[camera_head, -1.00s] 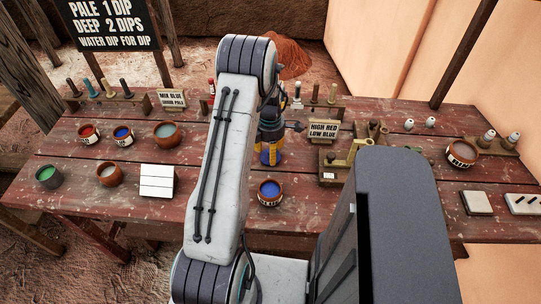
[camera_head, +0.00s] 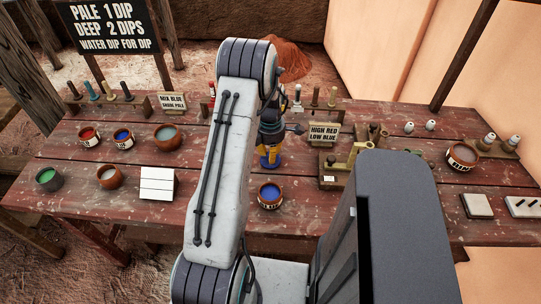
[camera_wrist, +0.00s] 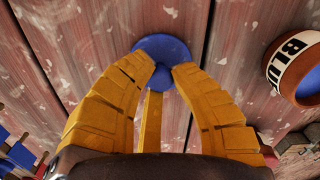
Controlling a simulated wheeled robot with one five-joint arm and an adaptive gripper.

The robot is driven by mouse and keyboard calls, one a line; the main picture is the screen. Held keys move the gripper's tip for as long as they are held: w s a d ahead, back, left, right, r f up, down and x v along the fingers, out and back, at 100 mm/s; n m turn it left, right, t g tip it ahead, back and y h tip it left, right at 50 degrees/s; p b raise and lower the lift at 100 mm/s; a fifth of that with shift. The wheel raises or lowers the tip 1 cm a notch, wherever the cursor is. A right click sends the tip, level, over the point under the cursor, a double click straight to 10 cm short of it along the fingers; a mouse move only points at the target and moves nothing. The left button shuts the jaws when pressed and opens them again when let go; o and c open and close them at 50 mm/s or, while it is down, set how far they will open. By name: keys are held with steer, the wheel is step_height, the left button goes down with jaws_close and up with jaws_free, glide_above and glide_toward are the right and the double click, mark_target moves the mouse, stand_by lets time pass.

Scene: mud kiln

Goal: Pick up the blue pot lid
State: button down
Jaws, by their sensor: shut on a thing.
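The blue pot lid (camera_wrist: 176,46) shows in the wrist view as a blue disc with a round knob, over the worn red table. My gripper (camera_wrist: 160,70) has yellow jointed fingers, and their tips are closed on the lid's knob. In the head view my gripper (camera_head: 269,160) is low over the middle of the table, behind the blue-filled pot. The lid is mostly hidden there by the fingers. I cannot tell whether the lid touches the table. The pot labelled BLUE (camera_wrist: 296,70) stands to the right in the wrist view.
The blue-filled pot (camera_head: 269,196) stands just in front of my gripper. A "HIGH RED LOW BLUE" sign (camera_head: 324,133) and a wooden stand (camera_head: 340,160) are close on the right. A white block (camera_head: 157,184) and several pots are on the left.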

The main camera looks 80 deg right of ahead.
steer(key=shift+r, duration=0.45)
step_height(320, 180, up, 3)
steer(key=shift+s+r+b, duration=0.1)
steer(key=shift+r+b, duration=0.1)
steer(key=shift+b, duration=0.3)
steer(key=s+a+r+b, duration=0.1)
steer(key=s+a+r, duration=0.5)
steer(key=s+a, duration=0.1)
steer(key=shift+s+a+r+b, duration=0.35)
steer(key=shift+s+b, duration=0.05)
steer(key=shift+s, duration=0.35)
